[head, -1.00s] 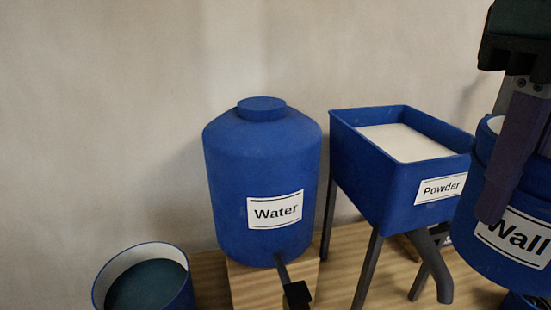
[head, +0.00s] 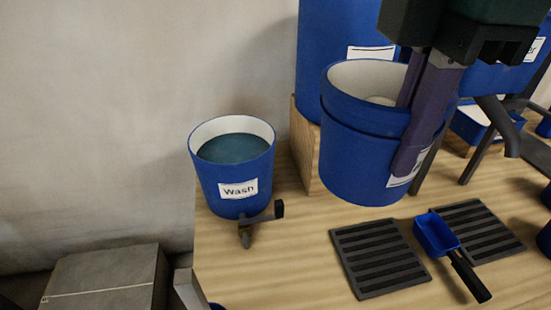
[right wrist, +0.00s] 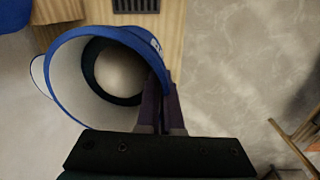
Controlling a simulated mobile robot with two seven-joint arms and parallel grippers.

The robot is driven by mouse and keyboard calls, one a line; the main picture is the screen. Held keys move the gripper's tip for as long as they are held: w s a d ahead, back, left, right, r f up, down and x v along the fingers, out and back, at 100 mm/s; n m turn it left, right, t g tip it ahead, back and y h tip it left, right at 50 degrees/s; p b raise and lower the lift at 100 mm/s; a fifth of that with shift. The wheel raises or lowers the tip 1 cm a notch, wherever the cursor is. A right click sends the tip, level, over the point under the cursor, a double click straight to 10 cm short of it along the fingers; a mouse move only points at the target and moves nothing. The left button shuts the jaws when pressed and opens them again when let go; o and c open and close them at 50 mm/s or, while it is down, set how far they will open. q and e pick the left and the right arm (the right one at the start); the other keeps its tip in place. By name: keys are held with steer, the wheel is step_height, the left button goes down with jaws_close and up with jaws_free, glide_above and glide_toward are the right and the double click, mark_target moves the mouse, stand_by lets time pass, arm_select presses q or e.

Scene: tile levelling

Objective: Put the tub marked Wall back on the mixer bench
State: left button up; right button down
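The tub marked Wall (head: 350,155) is a blue bucket with a pale inside, and its label is now mostly hidden behind a finger. My right gripper (head: 412,130) is shut on its rim at the right, one finger inside and one outside. In the right wrist view the tub (right wrist: 62,80) shows its open mouth and pale contents in the bottom, beside the fingers (right wrist: 155,108). The tub is upright and appears raised above the wooden mixer bench (head: 260,262). Its exact height is unclear. My left gripper is not in view.
The Wash tub (head: 230,188), with a tap in front, stands at the bench's left end. Two dark slatted mats (head: 379,258) (head: 480,228) lie at the front, with a blue scoop (head: 437,235) between them. The Water tank (head: 318,70) stands behind.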

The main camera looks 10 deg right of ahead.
steer(key=shift+s+a+f+n+b, duration=0.15)
steer(key=shift+f+n+b, duration=1.85)
steer(key=shift+f, duration=3.45)
steer(key=shift+s+a+f+n+b, duration=0.2)
steer(key=shift+f+n+b, duration=1.75)
steer(key=shift+f, duration=3.45)
steer(key=shift+s+a+f+n+b, duration=0.15)
steer(key=shift+f+n+b, duration=0.9)
steer(key=shift+f+b, duration=3.15)
step_height(320, 180, down, 3)
steer(key=shift+r+p, duration=0.1)
steer(key=shift+p, duration=1.1)
steer(key=c, duration=1.1)
jaws_free()
steer(key=shift+d, duration=0.1)
